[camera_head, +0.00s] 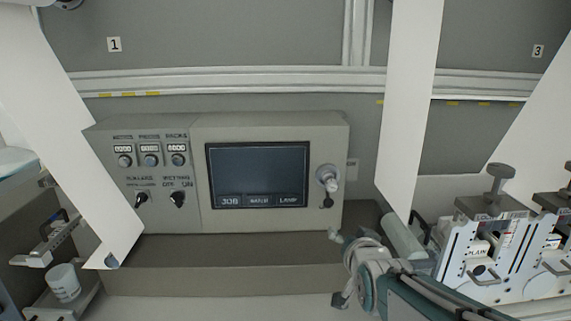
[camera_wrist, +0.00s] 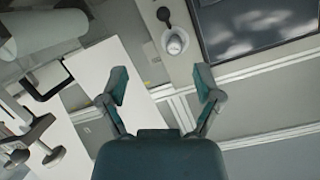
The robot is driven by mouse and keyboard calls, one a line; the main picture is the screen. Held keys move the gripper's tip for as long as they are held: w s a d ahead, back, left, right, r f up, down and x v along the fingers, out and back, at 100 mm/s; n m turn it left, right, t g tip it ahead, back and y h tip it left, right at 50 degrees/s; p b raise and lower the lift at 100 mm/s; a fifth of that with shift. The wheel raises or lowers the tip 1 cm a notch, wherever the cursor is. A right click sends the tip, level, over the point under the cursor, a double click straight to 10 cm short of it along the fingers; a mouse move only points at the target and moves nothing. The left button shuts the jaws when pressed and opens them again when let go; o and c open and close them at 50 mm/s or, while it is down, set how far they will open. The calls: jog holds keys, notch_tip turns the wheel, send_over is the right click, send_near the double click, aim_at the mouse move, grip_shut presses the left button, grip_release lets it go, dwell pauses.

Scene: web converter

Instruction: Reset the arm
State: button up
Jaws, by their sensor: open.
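My gripper (camera_wrist: 160,88) shows in the wrist view with its two teal fingers spread apart and nothing between them. In the head view my gripper (camera_head: 337,268) is at the lower middle right, in front of the control panel's lower right corner. The grey control panel (camera_head: 265,132) has a dark screen (camera_head: 258,170), several knobs and switches on its left, and a pale round knob (camera_head: 327,177) on its right. That knob also shows in the wrist view (camera_wrist: 175,42), beyond the gap between the fingers. My gripper appears apart from the panel.
White web sheets hang at the left (camera_head: 75,130) and right of centre (camera_head: 408,90). A pale roller (camera_head: 403,237) lies close to my arm. White machine units with grey knobs (camera_head: 487,255) stand at the right. A white cup-shaped part (camera_head: 64,282) is at the lower left.

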jog(key=s+f+n+g, duration=0.2)
jog(key=s+f+g, duration=0.1)
jog(key=s, duration=0.8)
jog(key=s+f+n+g, duration=0.2)
jog(key=s+g, duration=0.4)
jog(key=s, duration=0.6)
jog(key=shift+f, duration=0.8)
